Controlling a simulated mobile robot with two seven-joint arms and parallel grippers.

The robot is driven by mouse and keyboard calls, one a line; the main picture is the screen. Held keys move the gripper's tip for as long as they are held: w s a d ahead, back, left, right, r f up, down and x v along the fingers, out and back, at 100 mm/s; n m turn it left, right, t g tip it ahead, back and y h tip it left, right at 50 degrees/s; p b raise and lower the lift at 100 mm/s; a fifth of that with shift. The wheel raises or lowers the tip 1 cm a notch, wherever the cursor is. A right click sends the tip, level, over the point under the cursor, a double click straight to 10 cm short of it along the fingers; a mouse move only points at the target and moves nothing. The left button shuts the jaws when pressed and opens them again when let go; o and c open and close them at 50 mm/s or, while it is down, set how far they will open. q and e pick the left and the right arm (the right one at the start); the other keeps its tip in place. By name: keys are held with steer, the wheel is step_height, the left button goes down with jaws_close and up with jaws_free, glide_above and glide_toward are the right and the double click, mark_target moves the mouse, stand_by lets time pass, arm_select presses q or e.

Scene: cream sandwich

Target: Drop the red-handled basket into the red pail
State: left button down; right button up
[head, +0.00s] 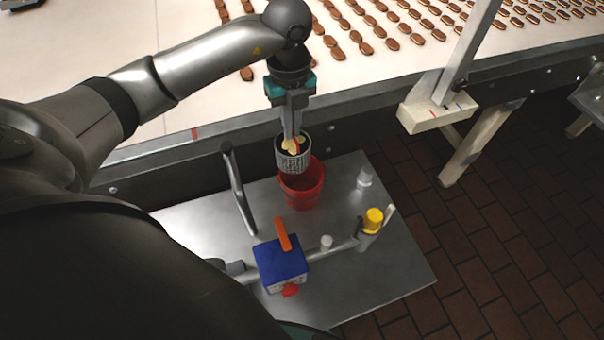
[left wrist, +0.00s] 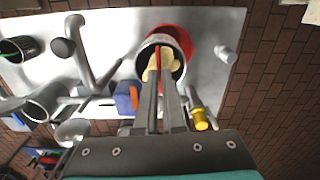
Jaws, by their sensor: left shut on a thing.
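My left gripper (head: 291,128) is shut on the basket (head: 293,158), a dark grey mesh cup with pale yellow pieces inside and a bit of red handle between the fingers. The basket hangs in front of and above the red pail (head: 302,190), which stands on the metal table. In the left wrist view the left gripper (left wrist: 162,72) holds the basket (left wrist: 180,70) by its red handle, and the basket overlaps the red pail (left wrist: 180,36). How far the basket is above the pail's rim is hard to tell. My right gripper is not clearly in view.
A blue box with an orange handle (head: 281,262), a yellow-capped bottle (head: 372,222) and a small white bottle (head: 364,177) are on the metal table (head: 390,275). A grey bent pipe (head: 237,187) rises left of the pail. The conveyor (head: 190,90) with brown pieces runs behind.

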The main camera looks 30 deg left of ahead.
arm_select(q)
steer(key=shift+f+b, duration=0.45)
steer(key=shift+f, duration=0.45)
steer(key=c, duration=0.9)
jaws_free()
steer(key=shift+c, duration=0.2)
step_height(320, 180, up, 15)
steer(key=p, duration=0.1)
steer(key=shift+r+p, duration=0.15)
steer(key=shift+p, duration=0.15)
